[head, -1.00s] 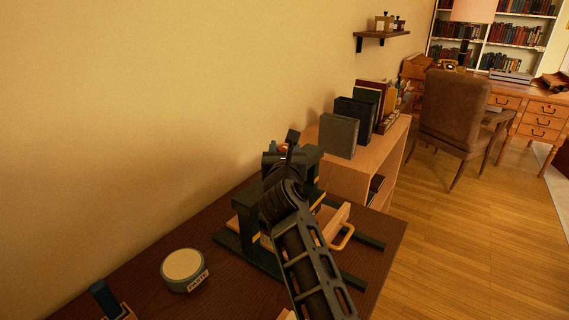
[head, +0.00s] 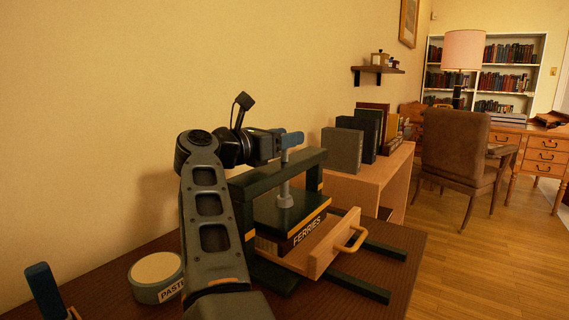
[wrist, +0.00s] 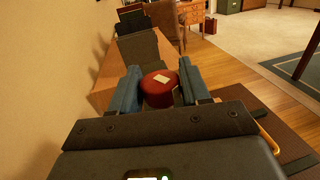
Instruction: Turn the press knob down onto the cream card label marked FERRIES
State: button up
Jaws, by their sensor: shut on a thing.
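The dark green press (head: 242,185) stands on the dark desk. A grey screw (head: 285,190) runs down to the plate. The red press knob (wrist: 158,90), with a pale mark on top, sits between my gripper's blue fingers in the wrist view. My gripper (head: 291,139) is shut on it at the top of the screw. In the head view the fingers hide most of the knob. Whether the plate presses on anything below is unclear.
A round paste pot (head: 157,275) and a blue-handled object (head: 45,290) are on the desk at left. A low wooden shelf (head: 372,180) with grey and dark books stands just behind the press. The wall runs close along the left. Open floor lies right.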

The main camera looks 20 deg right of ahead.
jog(key=shift+f+m+g+h+b, duration=0.1)
jog(key=shift+m+g+h+b, duration=0.25)
jog(key=shift+m+g+b, duration=0.65)
jog(key=shift+f+m+g+h+b, duration=0.1)
jog(key=shift+m+g+h+b, duration=0.4)
jog(key=shift+g+b, duration=0.75)
jog(key=shift+r+m+g+b, duration=0.1)
jog(key=shift+m+g+b, duration=0.55)
jog(key=shift+g, duration=0.6)
jog(key=o, duration=0.9)
jog(key=shift+o, duration=0.2)
